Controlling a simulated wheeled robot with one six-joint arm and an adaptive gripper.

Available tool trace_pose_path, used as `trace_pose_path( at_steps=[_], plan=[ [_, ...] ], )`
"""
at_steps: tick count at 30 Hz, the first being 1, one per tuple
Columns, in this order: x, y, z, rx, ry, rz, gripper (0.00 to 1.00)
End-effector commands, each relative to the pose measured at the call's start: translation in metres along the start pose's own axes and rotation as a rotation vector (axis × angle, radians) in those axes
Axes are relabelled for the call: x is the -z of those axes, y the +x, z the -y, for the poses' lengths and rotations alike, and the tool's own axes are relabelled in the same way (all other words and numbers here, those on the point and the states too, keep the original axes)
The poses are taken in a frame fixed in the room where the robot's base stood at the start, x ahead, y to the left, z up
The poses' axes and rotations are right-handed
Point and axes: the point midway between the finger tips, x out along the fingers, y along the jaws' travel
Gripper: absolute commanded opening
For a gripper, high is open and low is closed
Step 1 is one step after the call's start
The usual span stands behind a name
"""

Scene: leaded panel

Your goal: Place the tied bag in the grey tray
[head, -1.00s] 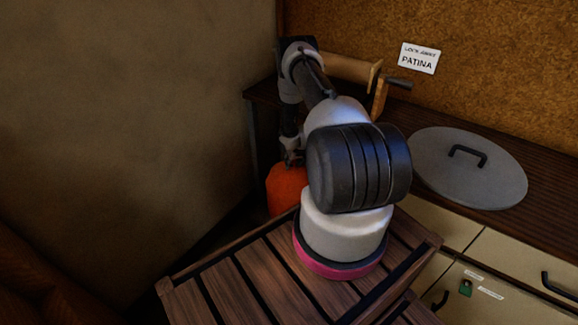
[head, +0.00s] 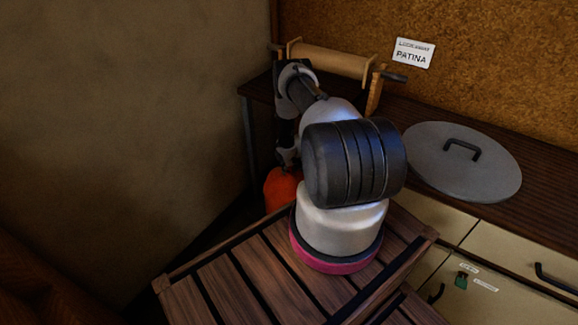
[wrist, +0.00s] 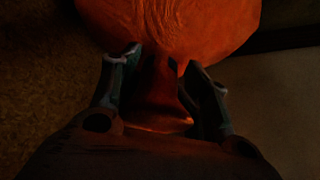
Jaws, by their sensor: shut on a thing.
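The tied bag is a rounded orange bag (head: 280,190), partly hidden behind my arm and the slatted wooden top in the head view. In the wrist view the orange bag (wrist: 175,25) fills the top, with its narrow neck running down between the fingers. My gripper (wrist: 160,68) is shut on that neck. In the head view my gripper (head: 287,163) is small and dark just above the bag. The bag's underside is hidden, so I cannot tell what is below it. I see no grey tray in either view.
A dark counter (head: 545,210) along the back wall bears a round grey lid (head: 463,162) with a black handle. A wooden roller (head: 330,59) in a frame stands behind my arm. Slatted wood (head: 250,270) lies in front. A plain wall is at left.

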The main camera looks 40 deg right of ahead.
Motion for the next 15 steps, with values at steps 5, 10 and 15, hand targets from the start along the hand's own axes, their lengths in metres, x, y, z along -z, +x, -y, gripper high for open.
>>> trace_pose_path(
  at_steps=[5, 10, 15],
  plan=[
    [0.0024, -0.0008, 0.0, 0.0, -0.001, -0.004, 0.0],
    [-0.0012, 0.0012, 0.0003, 0.0, 0.0, 0.001, 0.59],
    [-0.0011, 0.0011, 0.0003, 0.0, -0.001, 0.001, 0.73]
  ],
)
